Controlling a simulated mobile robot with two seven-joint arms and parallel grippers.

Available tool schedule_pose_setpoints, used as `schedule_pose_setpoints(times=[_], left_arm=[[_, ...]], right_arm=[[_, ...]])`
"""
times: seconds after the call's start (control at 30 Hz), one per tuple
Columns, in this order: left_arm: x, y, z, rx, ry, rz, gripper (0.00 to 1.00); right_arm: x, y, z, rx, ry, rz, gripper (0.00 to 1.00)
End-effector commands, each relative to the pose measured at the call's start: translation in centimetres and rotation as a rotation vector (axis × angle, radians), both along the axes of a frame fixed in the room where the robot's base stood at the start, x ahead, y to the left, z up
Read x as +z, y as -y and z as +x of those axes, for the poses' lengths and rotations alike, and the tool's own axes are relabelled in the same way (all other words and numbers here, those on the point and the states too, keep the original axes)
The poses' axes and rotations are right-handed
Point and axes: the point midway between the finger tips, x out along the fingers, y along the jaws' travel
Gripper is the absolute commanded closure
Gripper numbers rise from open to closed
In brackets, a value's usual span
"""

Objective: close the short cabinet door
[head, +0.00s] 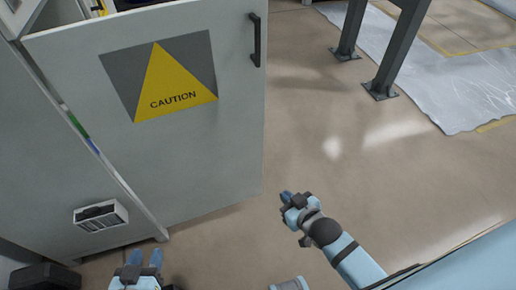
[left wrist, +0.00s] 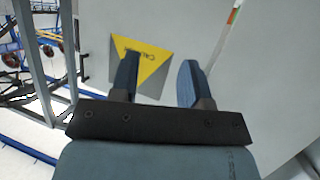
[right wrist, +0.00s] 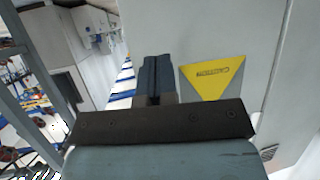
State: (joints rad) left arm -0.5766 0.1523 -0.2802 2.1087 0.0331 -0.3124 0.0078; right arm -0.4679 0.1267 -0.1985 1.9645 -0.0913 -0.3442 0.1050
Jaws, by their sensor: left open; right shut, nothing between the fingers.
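The short cabinet door (head: 215,150) is a grey panel with a yellow caution triangle (head: 165,88) and a dark handle (head: 255,40) at its upper right edge. It stands swung out from the cabinet body (head: 40,150), with items visible above its top edge. My left gripper (head: 138,258) is open and empty, low in front of the cabinet near the door's bottom left. In the left wrist view the door (left wrist: 190,30) lies beyond its fingers. My right gripper (head: 287,197) is shut and empty, right of the door's lower right corner and apart from it in the picture.
Dark metal posts (head: 395,50) stand on the floor at the upper right, beside a pale sheet (head: 470,85). A vent box (head: 101,215) is on the cabinet's side. The floor (head: 370,150) right of the door is clear.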

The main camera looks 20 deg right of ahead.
Motion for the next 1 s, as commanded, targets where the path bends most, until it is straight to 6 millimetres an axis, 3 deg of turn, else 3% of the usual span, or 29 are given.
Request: schedule_pose_setpoints(times=[0.03,0.5,0.8,1.0], left_arm=[[-2.0,0.4,0.4,-0.006,0.032,-0.019,0.57],[-3.8,3.6,1.7,-0.069,0.298,-0.202,0.57],[-4.3,4.7,1.0,-0.110,0.435,-0.311,0.57],[-3.8,4.9,0.6,-0.122,0.471,-0.341,0.57]], right_arm=[[-2.6,0.3,1.4,-0.011,0.029,0.000,1.00],[-9.1,2.9,12.1,-0.105,0.262,0.031,1.00],[-11.1,4.3,17.1,-0.148,0.392,0.059,1.00],[-10.9,4.7,18.3,-0.158,0.426,0.067,1.00]])
